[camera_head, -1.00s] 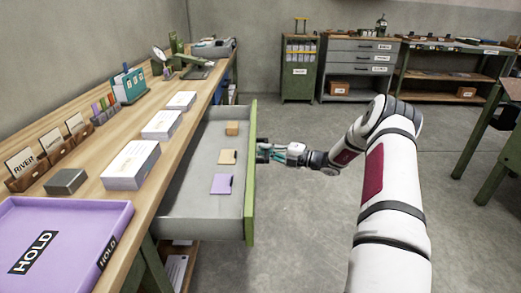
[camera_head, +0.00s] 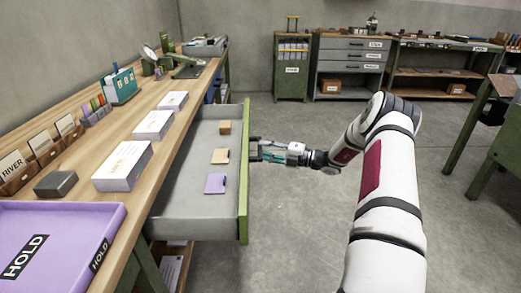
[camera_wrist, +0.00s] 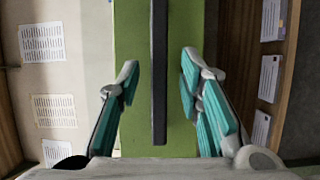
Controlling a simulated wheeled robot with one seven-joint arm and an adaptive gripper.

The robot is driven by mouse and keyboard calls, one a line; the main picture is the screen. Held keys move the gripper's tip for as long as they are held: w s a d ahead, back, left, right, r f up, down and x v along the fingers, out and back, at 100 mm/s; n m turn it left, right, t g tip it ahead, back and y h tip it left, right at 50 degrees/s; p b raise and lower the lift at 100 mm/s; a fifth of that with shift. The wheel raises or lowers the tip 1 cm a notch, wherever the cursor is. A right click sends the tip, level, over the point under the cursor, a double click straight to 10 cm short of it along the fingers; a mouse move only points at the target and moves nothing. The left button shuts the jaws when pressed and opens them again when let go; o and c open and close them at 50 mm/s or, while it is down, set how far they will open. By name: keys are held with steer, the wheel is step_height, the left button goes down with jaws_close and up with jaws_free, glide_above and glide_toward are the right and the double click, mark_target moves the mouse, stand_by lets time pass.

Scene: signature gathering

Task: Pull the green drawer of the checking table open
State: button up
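The drawer with the green front (camera_head: 244,185) stands pulled out from the wooden checking table (camera_head: 135,255), its grey inside showing. Inside lie a small tan block (camera_head: 225,127), a tan card (camera_head: 220,156) and a purple card (camera_head: 215,183). My gripper (camera_head: 256,151) is at the outer side of the green front. In the wrist view, the dark bar handle (camera_wrist: 160,40) runs up the green front, between the teal-padded fingers of my gripper (camera_wrist: 159,78). The fingers are spread, with a gap on each side of the handle.
On the tabletop are a purple HOLD tray (camera_head: 65,212), white boxes (camera_head: 123,165), a dark block (camera_head: 56,184) and card holders. Grey drawers (camera_head: 348,58) and a green cabinet (camera_head: 291,65) stand at the back. Grey floor is open right of the drawer.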

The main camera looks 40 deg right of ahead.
steer(key=v, duration=0.9)
steer(key=shift+s+d, duration=0.2)
